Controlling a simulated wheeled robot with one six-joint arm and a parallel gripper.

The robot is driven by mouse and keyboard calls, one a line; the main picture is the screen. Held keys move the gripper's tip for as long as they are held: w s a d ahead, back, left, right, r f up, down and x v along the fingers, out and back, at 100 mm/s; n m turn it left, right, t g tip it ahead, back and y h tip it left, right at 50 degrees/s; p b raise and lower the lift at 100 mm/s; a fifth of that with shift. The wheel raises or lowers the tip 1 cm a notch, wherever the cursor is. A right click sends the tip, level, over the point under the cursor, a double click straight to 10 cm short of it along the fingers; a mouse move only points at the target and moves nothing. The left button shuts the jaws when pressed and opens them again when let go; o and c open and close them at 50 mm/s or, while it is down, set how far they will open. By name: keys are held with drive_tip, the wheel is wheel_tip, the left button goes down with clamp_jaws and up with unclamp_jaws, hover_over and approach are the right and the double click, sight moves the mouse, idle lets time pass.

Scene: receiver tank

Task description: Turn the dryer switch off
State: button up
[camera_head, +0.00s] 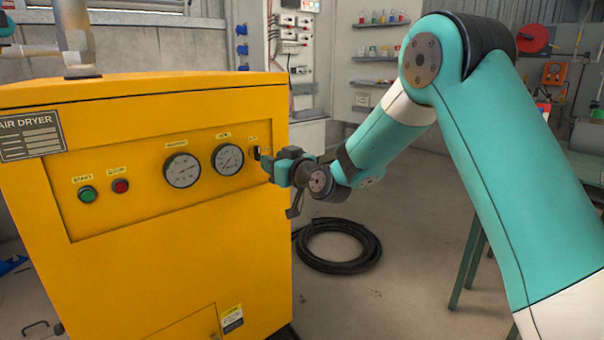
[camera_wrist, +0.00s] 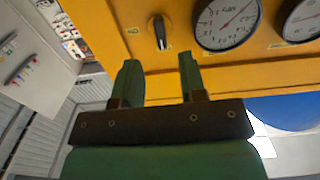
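The yellow air dryer (camera_head: 150,250) stands at left with its control panel facing my arm. Its dark switch (camera_head: 257,152) is at the right end of the panel, beside the gauges. In the wrist view the switch (camera_wrist: 159,32) is a dark knob with a lighter bar, a little off vertical. My gripper (camera_head: 268,168) is beside the switch in the head view and partly overlaps its surroundings. In the wrist view my gripper (camera_wrist: 159,68) has its two green fingers apart, with nothing between them. The switch shows beyond the fingertips, roughly centred between them; contact is not visible.
Two round gauges (camera_head: 182,170) (camera_head: 228,159), a green button (camera_head: 87,194) and a red button (camera_head: 121,186) share the panel. A coiled black hose (camera_head: 338,262) lies on the floor right of the dryer. Shelves and an electrical cabinet stand behind.

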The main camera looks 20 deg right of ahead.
drive_tip(key=b+v, duration=0.2)
drive_tip(key=v, duration=0.9)
drive_tip(key=shift+b, duration=0.3)
drive_tip(key=s+a+f+n+g+y, duration=0.2)
drive_tip(key=s+a+n+g+y, duration=0.2)
drive_tip(key=s+a+g, duration=0.7)
drive_tip(key=s+d+f+g+h+p, duration=0.15)
drive_tip(key=s+g+h, duration=0.45)
drive_tip(key=s, duration=1.6)
wheel_tip(320, 180, up, 30)
drive_tip(key=p, duration=3)
drive_tip(key=shift+a+m+y, duration=0.2)
drive_tip(key=shift+m+y, duration=0.1)
drive_tip(key=shift+m, duration=0.1)
